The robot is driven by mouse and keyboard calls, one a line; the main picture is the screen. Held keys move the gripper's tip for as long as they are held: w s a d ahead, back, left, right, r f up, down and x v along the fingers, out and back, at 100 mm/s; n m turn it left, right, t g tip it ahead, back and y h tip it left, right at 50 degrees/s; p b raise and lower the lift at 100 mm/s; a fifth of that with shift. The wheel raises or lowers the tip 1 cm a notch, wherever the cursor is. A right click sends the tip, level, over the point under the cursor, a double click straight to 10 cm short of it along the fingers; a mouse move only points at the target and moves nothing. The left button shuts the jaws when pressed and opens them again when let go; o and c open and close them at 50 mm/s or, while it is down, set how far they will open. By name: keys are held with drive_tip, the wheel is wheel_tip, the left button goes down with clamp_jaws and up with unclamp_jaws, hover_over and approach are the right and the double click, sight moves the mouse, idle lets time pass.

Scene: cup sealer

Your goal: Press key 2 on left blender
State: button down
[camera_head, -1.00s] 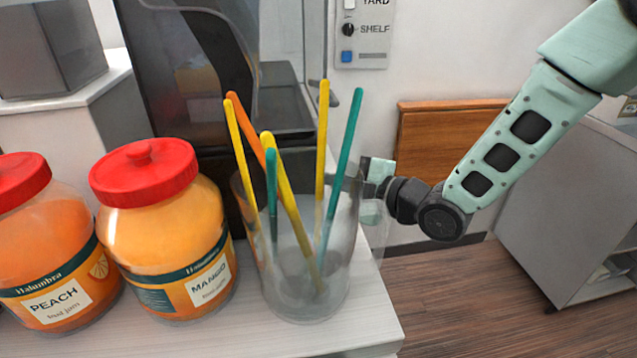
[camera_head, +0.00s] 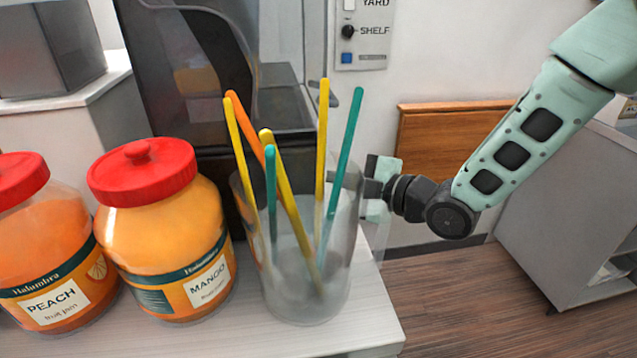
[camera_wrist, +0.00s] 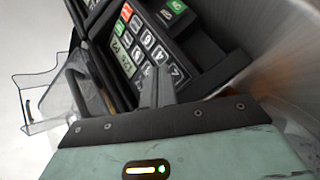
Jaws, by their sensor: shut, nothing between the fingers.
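In the wrist view a dark keypad (camera_wrist: 147,47) with rows of light number keys, a red key (camera_wrist: 127,12) and a green key (camera_wrist: 122,28) fills the upper middle, seen tilted. Key 2 cannot be told apart surely at this size. A second dark panel with a green key (camera_wrist: 176,6) lies beside it. My gripper (camera_wrist: 160,82) is shut and empty, its grey fingertips over the keypad's lower edge; contact cannot be told. In the head view my gripper (camera_head: 345,180) is partly hidden behind the clear cup, beside a dark machine (camera_head: 215,75). The keypad is hidden there.
A clear cup (camera_head: 300,295) with several coloured sticks stands near the counter's right edge (camera_head: 385,325). A mango jar (camera_head: 165,240) and a peach jar (camera_head: 45,235) stand to its left. A wall switch panel (camera_head: 362,35) is behind. Open floor lies at right.

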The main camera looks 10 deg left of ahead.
drive_tip(key=shift+d, duration=0.1)
drive_tip(key=shift+w+d+r+p, duration=0.1)
drive_tip(key=shift+w+d+r, duration=0.15)
drive_tip(key=shift+d, duration=0.5)
drive_tip(key=shift+w+d+r+p, duration=0.1)
drive_tip(key=shift+w+d+r, duration=0.15)
drive_tip(key=shift+d, duration=0.45)
drive_tip(key=shift+w+d+r+p, duration=0.15)
drive_tip(key=shift+d+r, duration=0.15)
drive_tip(key=shift+d, duration=0.45)
